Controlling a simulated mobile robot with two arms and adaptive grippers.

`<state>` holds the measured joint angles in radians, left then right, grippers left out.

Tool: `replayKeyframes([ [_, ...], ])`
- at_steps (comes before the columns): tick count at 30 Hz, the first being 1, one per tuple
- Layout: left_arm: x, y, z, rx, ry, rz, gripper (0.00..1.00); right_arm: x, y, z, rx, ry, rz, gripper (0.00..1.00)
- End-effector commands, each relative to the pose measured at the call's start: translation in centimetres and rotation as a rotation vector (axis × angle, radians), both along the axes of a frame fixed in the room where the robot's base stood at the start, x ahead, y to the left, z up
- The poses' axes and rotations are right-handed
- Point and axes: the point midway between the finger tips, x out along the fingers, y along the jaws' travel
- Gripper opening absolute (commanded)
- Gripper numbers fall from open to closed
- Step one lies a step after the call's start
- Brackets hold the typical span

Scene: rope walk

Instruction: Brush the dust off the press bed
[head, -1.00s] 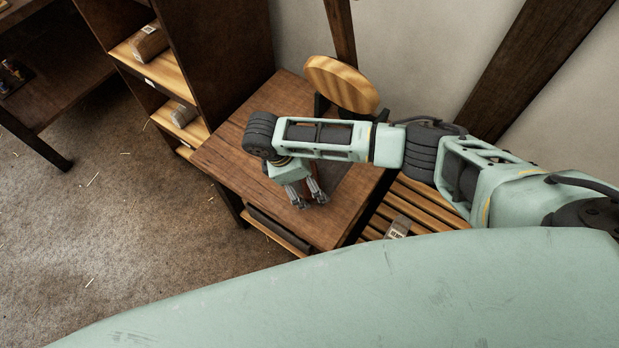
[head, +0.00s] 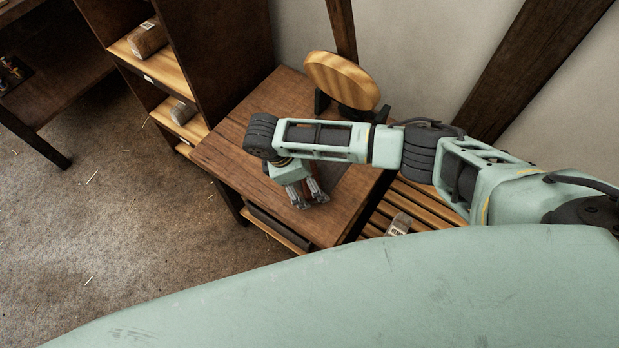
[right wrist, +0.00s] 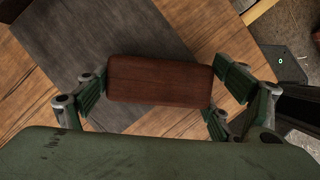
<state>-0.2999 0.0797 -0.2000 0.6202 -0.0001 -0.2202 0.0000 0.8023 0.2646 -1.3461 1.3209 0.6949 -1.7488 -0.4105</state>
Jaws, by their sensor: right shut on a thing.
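My right gripper (head: 308,198) reaches down over the brown wooden table (head: 232,150). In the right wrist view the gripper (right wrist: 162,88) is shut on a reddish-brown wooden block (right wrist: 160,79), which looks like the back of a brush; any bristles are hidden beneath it. A grey rectangular area (right wrist: 95,35) lies on the table top under and beyond the block, perhaps the press bed or a layer of dust on it; I cannot tell which. Whether the block touches it is unclear. My arm hides much of this area in the head view. My left gripper is not in view.
A round wooden disc (head: 342,82) stands on a dark holder at the table's back. A shelf unit (head: 228,60) with wrapped packages (head: 147,40) is at left. A slatted wooden surface (head: 424,203) with a labelled item (head: 398,225) adjoins at right. Open floor lies front left.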

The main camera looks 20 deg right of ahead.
Motion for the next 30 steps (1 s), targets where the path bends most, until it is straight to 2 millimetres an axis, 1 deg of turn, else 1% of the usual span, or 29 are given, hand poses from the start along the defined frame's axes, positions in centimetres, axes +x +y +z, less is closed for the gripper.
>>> replayKeyframes([
  [12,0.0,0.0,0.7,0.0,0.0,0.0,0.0,2.0,-2.6,0.3,-0.001,-0.001,-0.003,0.52],
  [16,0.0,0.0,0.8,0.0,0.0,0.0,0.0,2.4,-3.1,0.3,-0.001,0.0,-0.002,0.52],
  [23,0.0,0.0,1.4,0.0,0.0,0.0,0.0,2.4,-3.1,0.0,0.0,0.0,-0.001,0.52],
  [26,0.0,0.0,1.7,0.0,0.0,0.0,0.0,2.1,-2.7,0.0,0.0,0.0,0.0,0.52],
  [30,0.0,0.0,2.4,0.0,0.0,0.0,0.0,1.2,-1.7,0.0,0.002,0.003,0.001,0.52],
])
